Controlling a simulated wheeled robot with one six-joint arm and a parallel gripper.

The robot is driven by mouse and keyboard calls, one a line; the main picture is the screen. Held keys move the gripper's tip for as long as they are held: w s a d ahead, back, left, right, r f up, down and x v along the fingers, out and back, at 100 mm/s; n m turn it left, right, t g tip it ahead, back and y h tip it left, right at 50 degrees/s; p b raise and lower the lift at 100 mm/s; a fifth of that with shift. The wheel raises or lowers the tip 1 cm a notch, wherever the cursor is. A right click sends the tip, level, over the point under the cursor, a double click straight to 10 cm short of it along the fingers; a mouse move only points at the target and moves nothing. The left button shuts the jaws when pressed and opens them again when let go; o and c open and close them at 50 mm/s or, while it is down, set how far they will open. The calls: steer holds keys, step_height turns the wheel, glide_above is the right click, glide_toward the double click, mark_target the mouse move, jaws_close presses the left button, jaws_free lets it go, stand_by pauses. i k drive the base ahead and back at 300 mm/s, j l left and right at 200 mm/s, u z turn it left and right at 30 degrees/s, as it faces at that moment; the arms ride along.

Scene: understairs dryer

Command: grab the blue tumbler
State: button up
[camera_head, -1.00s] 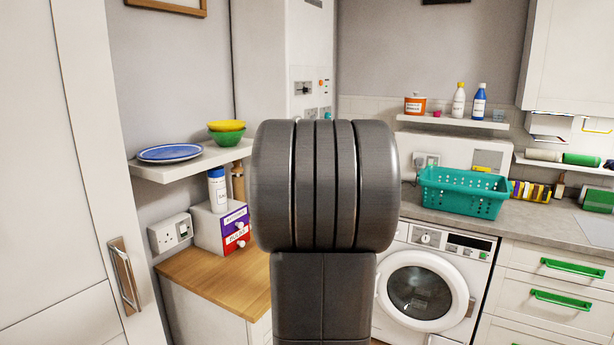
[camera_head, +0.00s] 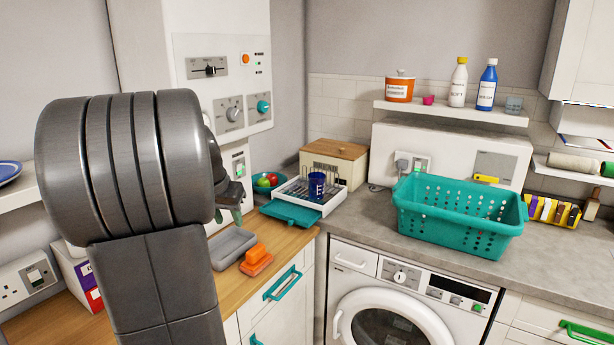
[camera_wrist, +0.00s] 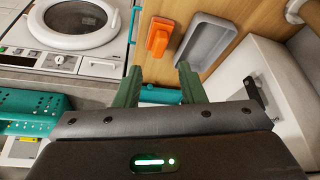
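A small dark blue tumbler (camera_head: 316,185) with light markings stands upright in a white dish rack (camera_head: 308,195) on the wooden counter, near the corner. The tumbler does not show in the wrist view. My gripper (camera_wrist: 162,78) has two green fingers spread apart with nothing between them. In the head view my arm hides most of the gripper; only a bit of green finger (camera_head: 236,212) shows, left of the rack and apart from the tumbler.
A teal tray (camera_head: 290,213) sticks out in front of the rack. A bowl of fruit (camera_head: 268,181) and a bread box (camera_head: 336,162) stand close by. A grey tray (camera_head: 232,248) and an orange object (camera_head: 256,260) lie on the counter. A teal basket (camera_head: 458,215) is to the right.

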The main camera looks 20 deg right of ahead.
mark_target(316, 180)
steer(key=i+l, duration=0.2)
steer(key=l, duration=0.2)
steer(key=i+l, duration=0.25)
steer(key=l, duration=0.15)
steer(key=i+l, duration=0.2)
steer(key=l, duration=0.2)
steer(key=i+l, duration=0.25)
steer(key=l, duration=0.15)
steer(key=i+l+u, duration=0.1)
steer(key=l, duration=0.3)
steer(key=i, duration=0.1)
